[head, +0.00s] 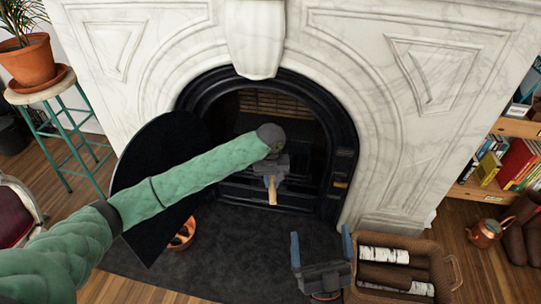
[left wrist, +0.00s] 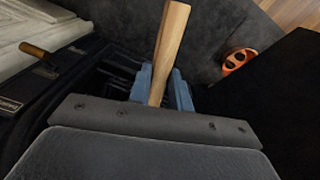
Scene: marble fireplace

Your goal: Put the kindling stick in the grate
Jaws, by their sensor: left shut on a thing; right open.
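The kindling stick (head: 272,191) is a pale wooden piece held in my left gripper (head: 269,178), pointing down at the front of the fireplace opening. In the left wrist view the stick (left wrist: 167,48) stands between the blue fingers of the left gripper (left wrist: 161,92), which is shut on it. The black grate (head: 238,190) has bars low in the opening; its middle is hidden by my gripper. Its dark bars also show behind the fingers in the left wrist view (left wrist: 118,78). My right gripper (head: 321,243) is open and empty over the dark hearth, left of the log basket.
A black curved panel (head: 143,207) stands left of the opening, behind my left arm. A wicker basket (head: 440,262) with logs is at lower right, near a copper kettle (head: 487,232).

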